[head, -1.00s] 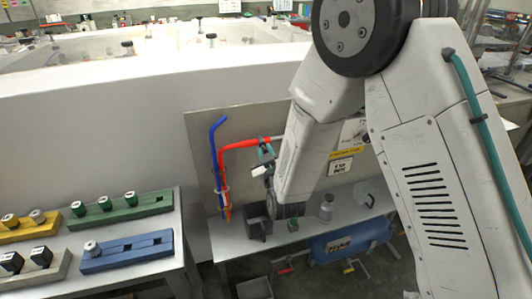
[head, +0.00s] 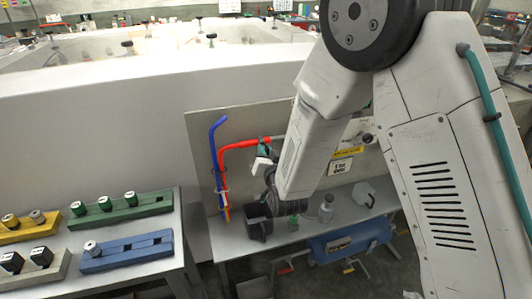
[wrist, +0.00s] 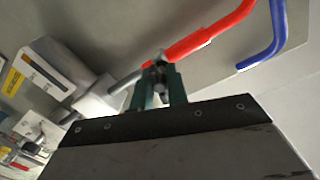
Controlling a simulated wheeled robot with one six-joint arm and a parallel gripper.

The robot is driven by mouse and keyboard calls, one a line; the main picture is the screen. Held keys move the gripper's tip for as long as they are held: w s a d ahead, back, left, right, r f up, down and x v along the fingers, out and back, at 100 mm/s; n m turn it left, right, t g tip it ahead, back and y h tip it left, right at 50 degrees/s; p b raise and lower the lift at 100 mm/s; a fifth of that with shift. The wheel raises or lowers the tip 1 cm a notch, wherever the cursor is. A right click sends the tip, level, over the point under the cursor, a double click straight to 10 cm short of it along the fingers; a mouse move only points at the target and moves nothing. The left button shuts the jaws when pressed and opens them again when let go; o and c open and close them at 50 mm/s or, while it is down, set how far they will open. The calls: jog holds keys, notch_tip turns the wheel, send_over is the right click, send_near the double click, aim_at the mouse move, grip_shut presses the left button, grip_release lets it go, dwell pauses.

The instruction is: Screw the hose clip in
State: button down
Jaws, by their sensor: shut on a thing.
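The red hose (head: 242,142) runs along the wall panel, and its end meets a grey pipe, which shows in the wrist view (wrist: 125,83). The hose clip (wrist: 160,66), a small metal piece, is at this joint in the wrist view. My gripper (wrist: 160,84) has teal fingers and is shut on the clip's metal part, right by the hose end. In the head view my gripper (head: 263,150) is at the red hose's right end, partly covered by my arm. The clip is too small to make out there, and its fit around the hose is unclear.
A blue hose (head: 215,150) hangs left of the red one. A black bin (head: 258,228), a green-based piece (head: 293,221) and a grey fitting (head: 326,208) stand on the shelf below. A table with colored blocks (head: 127,251) is at left.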

jog(key=m, duration=0.7)
jog(key=shift+y, duration=0.3)
jog(key=m, duration=0.5)
jog(key=shift+d+y, duration=0.1)
jog(key=shift+y, duration=0.2)
jog(key=shift+m+g, duration=0.3)
jog(key=shift+m, duration=0.1)
jog(key=shift+f, duration=0.1)
jog(key=c, duration=1.4)
grip_release()
jog(key=shift+o, duration=0.2)
jog(key=v, duration=0.7)
jog(key=shift+s, duration=0.4)
jog(key=shift+d, duration=0.2)
jog(key=shift+c, duration=0.2)
